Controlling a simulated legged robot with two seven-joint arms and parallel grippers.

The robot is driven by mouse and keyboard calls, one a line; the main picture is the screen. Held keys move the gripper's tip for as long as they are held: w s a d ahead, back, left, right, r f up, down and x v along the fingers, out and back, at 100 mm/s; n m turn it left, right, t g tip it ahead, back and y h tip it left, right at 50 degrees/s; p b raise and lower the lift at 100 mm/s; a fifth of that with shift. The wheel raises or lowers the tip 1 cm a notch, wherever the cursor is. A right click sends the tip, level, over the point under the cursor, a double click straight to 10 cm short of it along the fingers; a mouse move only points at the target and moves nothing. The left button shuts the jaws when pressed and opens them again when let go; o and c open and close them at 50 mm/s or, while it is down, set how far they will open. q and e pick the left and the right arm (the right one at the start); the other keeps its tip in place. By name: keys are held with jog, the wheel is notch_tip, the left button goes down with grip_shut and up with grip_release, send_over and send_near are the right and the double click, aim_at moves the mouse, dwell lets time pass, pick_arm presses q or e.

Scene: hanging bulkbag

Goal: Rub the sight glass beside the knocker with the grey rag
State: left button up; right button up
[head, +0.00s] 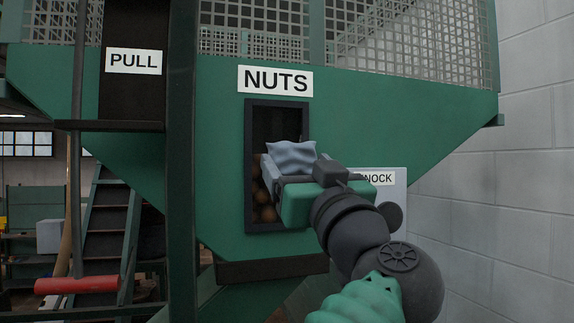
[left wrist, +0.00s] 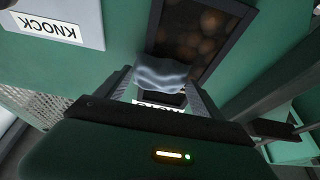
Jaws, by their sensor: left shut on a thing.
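The sight glass (head: 275,125) is a tall dark-framed window under the NUTS sign on the green hopper, with brown nuts behind its lower part. It also shows in the left wrist view (left wrist: 195,35). My left gripper (head: 290,178) is shut on the grey rag (head: 293,155), in front of the sight glass's right side. In the left wrist view the rag (left wrist: 162,75) sticks out between the fingers and overlaps the window's edge. I cannot tell whether it touches the glass. The knocker's plate (head: 400,182), labelled KNOCK, is right of the glass, partly hidden by my arm. My right gripper is out of view.
A dark upright post (head: 182,150) stands left of the glass, near a PULL sign (head: 134,62). A red bar (head: 77,284) and a ladder (head: 108,225) are lower left. A pale block wall (head: 510,180) closes off the right. A dark ledge (head: 272,269) runs below the window.

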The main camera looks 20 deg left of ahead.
pick_arm(q)
jog(key=shift+w+d+f, duration=0.1)
jog(key=shift+w+d, duration=0.35)
jog(key=shift+d, duration=0.2)
jog(key=shift+w+d, duration=0.1)
jog(key=shift+d, duration=0.05)
jog(key=shift+s+d+f+b, duration=0.2)
jog(key=shift+s+d+b, duration=0.1)
jog(key=shift+s+b, duration=0.15)
jog(key=shift+s+d, duration=0.2)
jog(key=shift+s, duration=0.15)
jog(key=s+d, duration=0.1)
jog(key=s+d+b, duration=0.1)
jog(key=s, duration=0.1)
jog(key=shift+s+d+r, duration=0.15)
jog(key=shift+r, duration=0.05)
